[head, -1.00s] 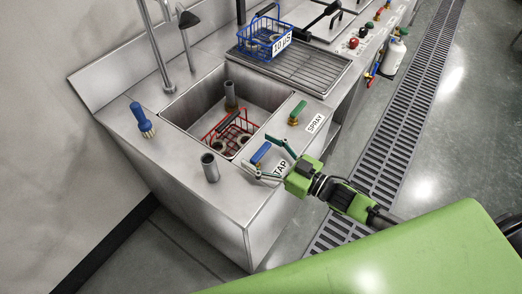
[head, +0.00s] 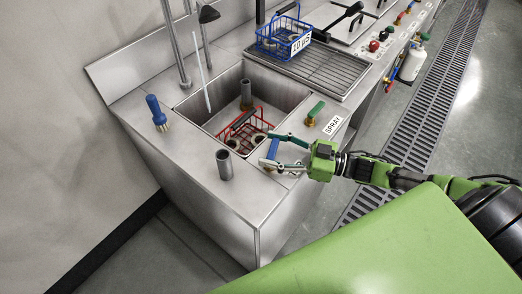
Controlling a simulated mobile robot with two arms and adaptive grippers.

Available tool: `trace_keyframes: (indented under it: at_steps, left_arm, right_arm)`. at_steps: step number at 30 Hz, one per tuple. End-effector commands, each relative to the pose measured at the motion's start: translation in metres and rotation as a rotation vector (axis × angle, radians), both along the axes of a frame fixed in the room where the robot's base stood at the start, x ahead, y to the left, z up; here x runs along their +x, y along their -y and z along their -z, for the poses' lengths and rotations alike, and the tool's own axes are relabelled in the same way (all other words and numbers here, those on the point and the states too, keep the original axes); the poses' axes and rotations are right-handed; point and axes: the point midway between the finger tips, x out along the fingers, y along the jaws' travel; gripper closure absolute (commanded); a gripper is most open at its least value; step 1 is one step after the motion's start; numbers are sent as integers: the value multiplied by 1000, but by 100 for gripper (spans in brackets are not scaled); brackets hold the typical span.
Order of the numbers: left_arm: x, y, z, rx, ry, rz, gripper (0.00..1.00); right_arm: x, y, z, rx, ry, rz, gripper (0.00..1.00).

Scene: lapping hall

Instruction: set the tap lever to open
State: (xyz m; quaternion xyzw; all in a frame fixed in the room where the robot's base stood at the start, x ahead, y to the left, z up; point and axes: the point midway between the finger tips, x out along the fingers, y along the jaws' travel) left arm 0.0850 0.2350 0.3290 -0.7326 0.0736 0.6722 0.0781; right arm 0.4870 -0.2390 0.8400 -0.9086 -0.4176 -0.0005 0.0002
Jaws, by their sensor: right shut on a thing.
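The tap lever (head: 272,150) has a blue handle and sits on the steel counter at the near right corner of the sink. My right gripper (head: 269,150) reaches in from the right and is shut on this blue handle, one finger on each side. The handle points away from me, toward the sink's right side. The TAP label is hidden by my gripper. A thin pale stream (head: 204,82), which looks like water, runs down into the sink (head: 288,98) from above. My left gripper is not in view.
A green SPRAY lever (head: 315,113) stands just behind my gripper. A red wire basket (head: 257,124) is in the sink. A grey upright tube (head: 224,164) and a blue-handled brush (head: 156,113) stand on the counter. A blue basket (head: 284,38) rests on the drain rack (head: 327,72).

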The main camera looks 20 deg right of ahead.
Motion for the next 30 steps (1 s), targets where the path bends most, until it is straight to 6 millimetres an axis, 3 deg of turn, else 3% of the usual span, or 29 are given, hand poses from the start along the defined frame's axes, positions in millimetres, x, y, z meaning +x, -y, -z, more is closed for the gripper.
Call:
trace_keyframes:
  at_steps: [7, 8, 9, 22, 30]
  left_arm:
    - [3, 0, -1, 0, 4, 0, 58]
    - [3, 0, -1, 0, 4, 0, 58]
    - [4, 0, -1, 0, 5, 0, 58]
    - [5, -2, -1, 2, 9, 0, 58]
    - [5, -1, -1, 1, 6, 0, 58]
  right_arm:
    - [0, 0, 0, -2, -1, 1, 81]
    - [0, 0, 0, -2, -1, 1, 34]
    - [0, 0, 0, -2, -1, 1, 24]
    - [-3, 4, 1, -2, -3, 1, 24]
    - [-36, 41, 2, -4, -7, 1, 24]
